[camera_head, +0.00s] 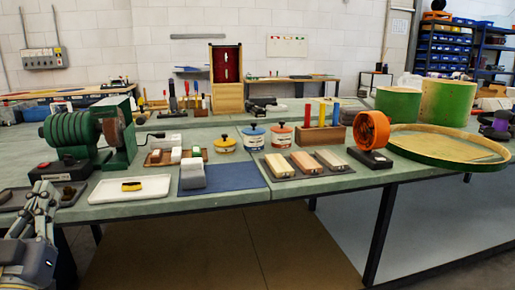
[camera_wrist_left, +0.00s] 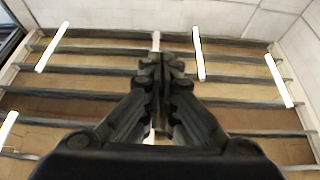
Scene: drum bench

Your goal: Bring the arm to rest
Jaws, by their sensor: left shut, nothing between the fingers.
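My left gripper (camera_head: 45,190) is at the left edge of the head view, in front of the bench's near left corner, pointing up. In the left wrist view the gripper (camera_wrist_left: 160,62) has its two fingers together with nothing between them. My right gripper is in neither view.
The green bench top (camera_head: 120,212) holds a green grinder-like machine (camera_head: 75,130), a white tray (camera_head: 103,193), a blue mat (camera_head: 235,178), wooden blocks (camera_head: 305,162), an orange fan (camera_head: 371,130) and a large drum hoop (camera_head: 420,154). The floor before the bench is clear.

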